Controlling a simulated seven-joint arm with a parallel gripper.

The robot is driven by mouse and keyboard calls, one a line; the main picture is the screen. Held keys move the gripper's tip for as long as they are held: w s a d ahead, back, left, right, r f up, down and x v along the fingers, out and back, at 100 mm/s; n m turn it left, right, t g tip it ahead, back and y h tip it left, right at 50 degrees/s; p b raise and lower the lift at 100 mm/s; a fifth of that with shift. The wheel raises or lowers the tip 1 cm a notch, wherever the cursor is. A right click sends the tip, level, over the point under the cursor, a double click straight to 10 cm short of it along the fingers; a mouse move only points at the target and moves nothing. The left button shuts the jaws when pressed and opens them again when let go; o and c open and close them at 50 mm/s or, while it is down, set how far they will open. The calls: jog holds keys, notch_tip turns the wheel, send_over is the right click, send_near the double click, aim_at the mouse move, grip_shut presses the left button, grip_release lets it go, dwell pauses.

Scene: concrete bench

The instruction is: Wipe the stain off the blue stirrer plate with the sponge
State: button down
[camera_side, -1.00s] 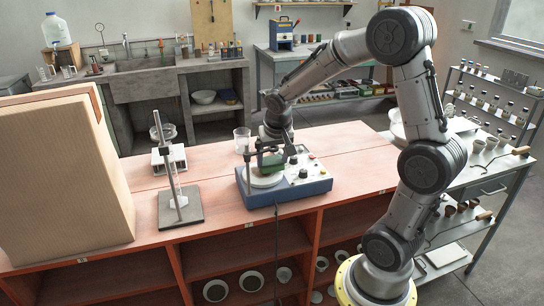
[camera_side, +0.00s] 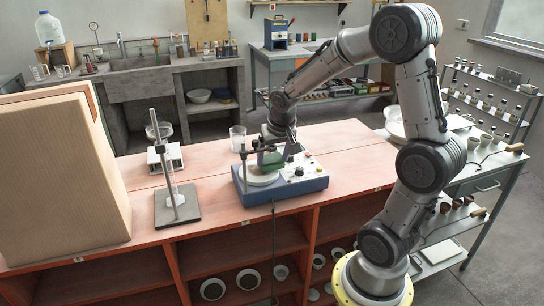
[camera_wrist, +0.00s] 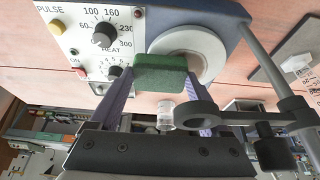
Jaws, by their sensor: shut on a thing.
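The blue stirrer (camera_side: 290,190) stands on the reddish bench, with a white round plate (camera_side: 262,179) on its left part. The plate also shows in the wrist view (camera_wrist: 205,45), partly covered by the sponge. My gripper (camera_wrist: 160,78) is shut on the green sponge (camera_wrist: 159,74), one finger at each end. In the side view the sponge (camera_side: 270,160) is at the plate, low over it; I cannot tell whether it touches.
A rod with a clamp (camera_wrist: 265,118) rises close beside my gripper. A glass beaker (camera_side: 238,138) stands behind the stirrer. A retort stand (camera_side: 176,205) and a large wooden box (camera_side: 60,170) are to the left. The bench right of the stirrer is clear.

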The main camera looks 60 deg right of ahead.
jog(key=shift+r, duration=3)
notch_tip(320, 180, up, 3)
jog(key=shift+f, duration=0.1)
jog(key=shift+w+d+f, duration=0.1)
jog(key=shift+f, duration=1.75)
jog(key=shift+w+d+f, duration=0.1)
jog(key=shift+f, duration=1.75)
jog(key=shift+f, duration=1)
jog(key=shift+a, duration=0.1)
